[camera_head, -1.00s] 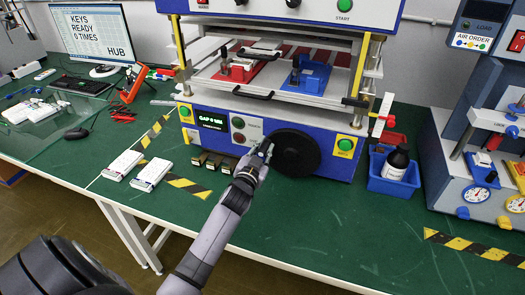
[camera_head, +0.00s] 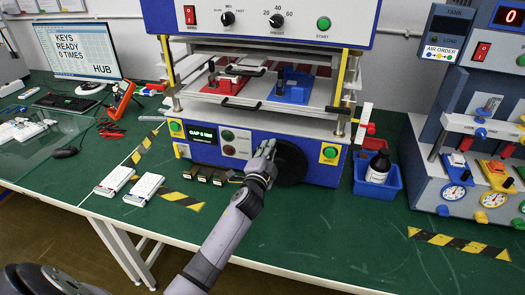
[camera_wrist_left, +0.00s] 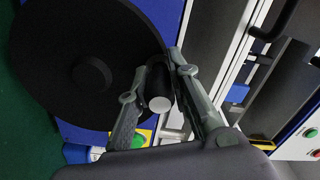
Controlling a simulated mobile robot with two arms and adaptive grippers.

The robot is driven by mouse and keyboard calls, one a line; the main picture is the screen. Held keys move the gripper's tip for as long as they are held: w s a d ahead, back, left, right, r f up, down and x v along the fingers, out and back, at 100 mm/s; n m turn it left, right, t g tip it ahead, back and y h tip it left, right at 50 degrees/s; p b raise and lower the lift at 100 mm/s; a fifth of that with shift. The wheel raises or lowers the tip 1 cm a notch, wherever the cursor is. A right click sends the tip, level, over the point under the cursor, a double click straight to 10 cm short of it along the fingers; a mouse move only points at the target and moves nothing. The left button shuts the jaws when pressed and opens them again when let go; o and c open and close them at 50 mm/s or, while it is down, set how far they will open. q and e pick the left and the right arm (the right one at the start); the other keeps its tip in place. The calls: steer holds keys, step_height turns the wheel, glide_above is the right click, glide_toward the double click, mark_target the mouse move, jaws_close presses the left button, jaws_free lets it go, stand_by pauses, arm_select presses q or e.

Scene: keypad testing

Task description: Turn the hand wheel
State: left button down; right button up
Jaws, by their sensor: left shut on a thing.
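The black hand wheel (camera_head: 292,164) is on the blue front of the press, right of the small green-lit display (camera_head: 203,135). My left gripper (camera_head: 264,160) is at the wheel's left side and covers part of its rim. In the left wrist view the wheel (camera_wrist_left: 60,60) fills the upper left. The gripper's fingers (camera_wrist_left: 155,92) are on either side of the wheel's black handle (camera_wrist_left: 158,85), shut on it. The handle's pale round end shows between them. My right gripper is not in view.
Two white keypads (camera_head: 142,188) lie front left, near yellow-black tape. Small boxes (camera_head: 205,174) sit below the display. The green table is clear in front of the wheel.

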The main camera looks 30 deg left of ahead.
mark_target(303, 160)
arm_select(q)
steer(key=d+m, duration=0.2)
steer(key=m, duration=0.1)
steer(key=w+d+r+m, duration=0.1)
steer(key=shift+d+m, duration=0.4)
steer(key=d+m, duration=0.1)
steer(key=m, duration=0.1)
steer(key=d+f+m, duration=0.1)
steer(key=shift+w+d+m, duration=0.25)
steer(key=shift+d+m, duration=0.1)
steer(key=shift+m, duration=0.05)
steer(key=m, duration=0.1)
steer(key=d+f+m, duration=0.2)
steer(key=m, duration=0.1)
steer(key=shift+w+d, duration=0.2)
steer(key=shift+w, duration=0.05)
steer(key=shift+w+d+f+m, duration=0.1)
steer(key=shift+d+f+m, duration=0.35)
steer(key=shift+m, duration=0.3)
steer(key=shift+d+f+m, duration=0.2)
steer(key=shift+f+m, duration=0.35)
steer(key=shift+m, duration=0.2)
steer(key=shift+f, duration=0.15)
steer(key=c, duration=1.6)
jaws_free()
steer(key=shift+w+d, duration=0.1)
steer(key=shift+o, duration=0.8)
steer(key=shift+a, duration=0.2)
steer(key=shift+r, duration=0.2)
